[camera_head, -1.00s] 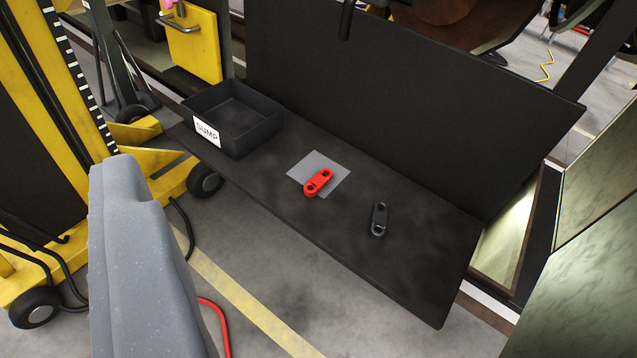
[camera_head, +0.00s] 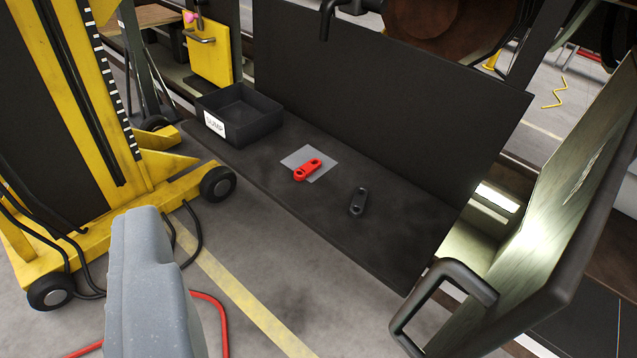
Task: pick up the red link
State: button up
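The red link (camera_head: 308,170) lies flat on a light grey square patch (camera_head: 322,171) on the black bench (camera_head: 290,205). It overhangs the patch's left and near edges and has a hole at each end. A dark grey link (camera_head: 358,201) of similar shape lies on bare bench to its right and nearer. A black bin (camera_head: 240,118) labelled SUMP stands at the bench's left end. No gripper fingers can be made out in the view. A grey, speckled rounded part at the lower left seems to be part of my arm. It is apart from the links.
A tall black panel (camera_head: 390,115) stands behind the bench. A yellow wheeled lift (camera_head: 150,195) with cables is at the left. A pale panel with a black handle (camera_head: 445,290) stands at the front right. Floor with a yellow stripe (camera_head: 235,295) lies in front.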

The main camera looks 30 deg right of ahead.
aim_at(309, 169)
jog(key=z, duration=2.3)
jog(key=k, duration=1.2)
jog(key=u, duration=1.25)
jog(key=i, duration=1.7)
